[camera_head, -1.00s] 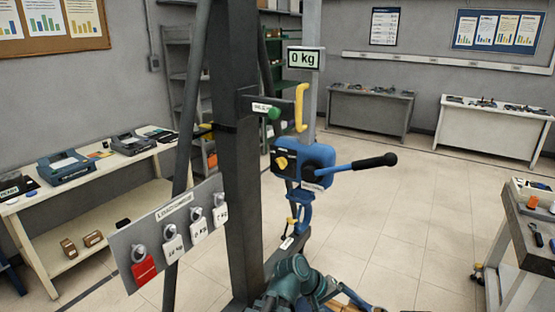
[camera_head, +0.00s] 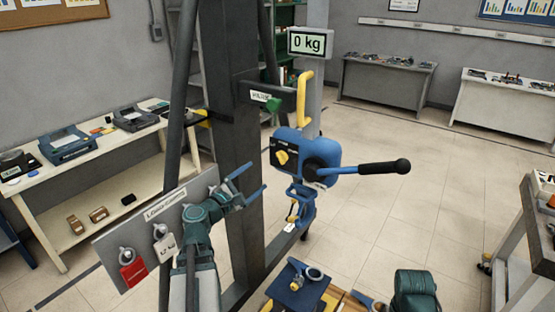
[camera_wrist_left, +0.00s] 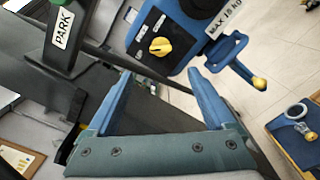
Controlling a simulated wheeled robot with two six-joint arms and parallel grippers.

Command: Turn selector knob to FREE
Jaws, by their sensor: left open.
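The yellow selector knob (camera_head: 282,158) sits on the black faceplate of the blue hoist (camera_head: 322,153), left of its lever. In the left wrist view the yellow knob (camera_wrist_left: 160,46) shows just beyond the fingertips, roughly centred between them. My right gripper is not seen.
The lever with black grip (camera_head: 385,167) sticks out right from the hoist. A dark post (camera_head: 232,120) stands close behind my left gripper. A PARK bracket (camera_head: 262,98) and yellow handle (camera_head: 304,95) are above.

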